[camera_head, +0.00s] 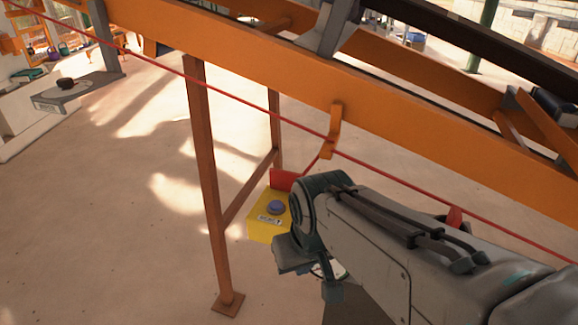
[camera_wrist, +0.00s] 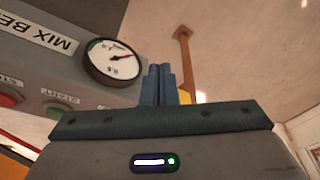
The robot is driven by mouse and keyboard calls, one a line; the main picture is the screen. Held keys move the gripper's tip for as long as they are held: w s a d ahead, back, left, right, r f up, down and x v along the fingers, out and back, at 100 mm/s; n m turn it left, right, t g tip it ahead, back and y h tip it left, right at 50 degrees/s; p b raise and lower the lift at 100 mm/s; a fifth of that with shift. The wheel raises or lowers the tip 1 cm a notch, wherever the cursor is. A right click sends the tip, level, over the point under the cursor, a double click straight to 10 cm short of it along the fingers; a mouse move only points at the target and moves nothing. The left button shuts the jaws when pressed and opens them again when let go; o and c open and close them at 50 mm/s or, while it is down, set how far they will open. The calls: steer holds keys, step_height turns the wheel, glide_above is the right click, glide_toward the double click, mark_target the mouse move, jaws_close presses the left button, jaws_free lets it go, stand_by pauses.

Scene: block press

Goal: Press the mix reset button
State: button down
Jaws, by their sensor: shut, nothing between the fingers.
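A yellow box (camera_head: 262,232) with a round blue-purple button (camera_head: 276,207) on top shows in the head view, just left of my arm's end. Its label is too small to read. In the wrist view, my gripper (camera_wrist: 159,69) points up the picture with its fingers together and empty. A small yellow patch (camera_wrist: 185,97) shows just right of the fingers, and I cannot tell the gap. A grey panel (camera_wrist: 75,75), lettered "MIX BE…", lies left of the fingers. It has a round gauge (camera_wrist: 112,63), a red button (camera_wrist: 10,98) and another button (camera_wrist: 55,110). My arm hides much of this area in the head view.
An orange beam (camera_head: 235,62) crosses above, with a brown post (camera_head: 207,170) left of the yellow box. A red cord (camera_head: 250,106) runs along the beam. Open concrete floor (camera_head: 100,240) lies at left. A grey pedestal box (camera_head: 75,92) with a dark button stands further left.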

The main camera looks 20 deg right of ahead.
steer(key=shift+w+d, duration=0.2)
steer(key=shift+w, duration=0.1)
step_height(320, 180, up, 12)
steer(key=m+g+p, duration=0.2)
steer(key=m+g, duration=0.1)
steer(key=m, duration=0.1)
glide_above(275, 203)
steer(key=shift+w+a+r, duration=0.2)
steer(key=shift+a, duration=0.05)
steer(key=shift+f, duration=0.15)
steer(key=f+p, duration=0.1)
steer(key=f, duration=1.2)
steer(key=shift+s+d+f+p, duration=0.15)
steer(key=shift+s+f+p, duration=0.05)
steer(key=shift+f+p, duration=0.2)
